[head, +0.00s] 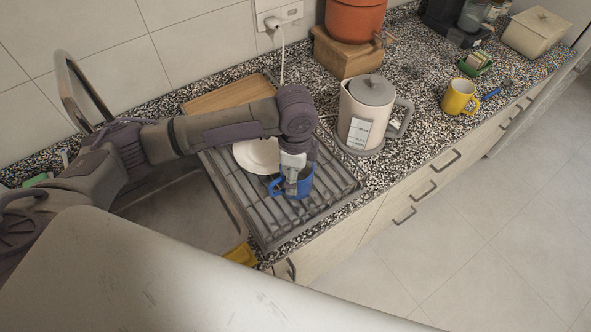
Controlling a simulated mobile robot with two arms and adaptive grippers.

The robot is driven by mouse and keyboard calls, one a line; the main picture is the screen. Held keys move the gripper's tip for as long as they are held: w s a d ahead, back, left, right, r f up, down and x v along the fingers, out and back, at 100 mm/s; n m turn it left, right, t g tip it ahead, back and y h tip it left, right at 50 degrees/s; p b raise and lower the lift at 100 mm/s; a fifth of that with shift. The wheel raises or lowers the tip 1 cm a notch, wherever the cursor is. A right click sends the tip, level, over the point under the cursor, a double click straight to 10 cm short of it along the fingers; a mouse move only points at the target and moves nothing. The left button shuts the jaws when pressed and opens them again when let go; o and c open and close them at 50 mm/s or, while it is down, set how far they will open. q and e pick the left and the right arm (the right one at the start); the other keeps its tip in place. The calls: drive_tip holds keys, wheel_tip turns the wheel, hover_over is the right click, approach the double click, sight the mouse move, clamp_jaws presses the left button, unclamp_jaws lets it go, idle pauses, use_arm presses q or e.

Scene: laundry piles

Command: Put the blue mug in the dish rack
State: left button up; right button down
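The blue mug (306,183) is at the dish rack (259,219), over its wire slots near the right part, with its handle toward the left. The mug looks roughly upright. My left gripper (291,186) reaches down from above, right at the mug, and its fingers cover part of it. I cannot tell whether the fingers are closed on the mug's wall or whether its base rests on the wires. My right gripper is not in view.
A white plate (257,157) stands in the rack behind my gripper. A kettle (368,110) stands close right of the rack, and a wooden board (228,94) lies behind. The sink (185,215) is left. A yellow mug (459,97) is farther right on the counter.

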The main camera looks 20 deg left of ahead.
use_arm(q)
drive_tip(key=shift+f, duration=0.1)
drive_tip(key=o, duration=1.4)
drive_tip(key=shift+o, duration=0.2)
drive_tip(key=shift+r, duration=0.5)
wheel_tip(320, 180, up, 11)
drive_tip(key=b, duration=0.2)
drive_tip(key=shift+r+b, duration=0.2)
drive_tip(key=shift+b, duration=0.2)
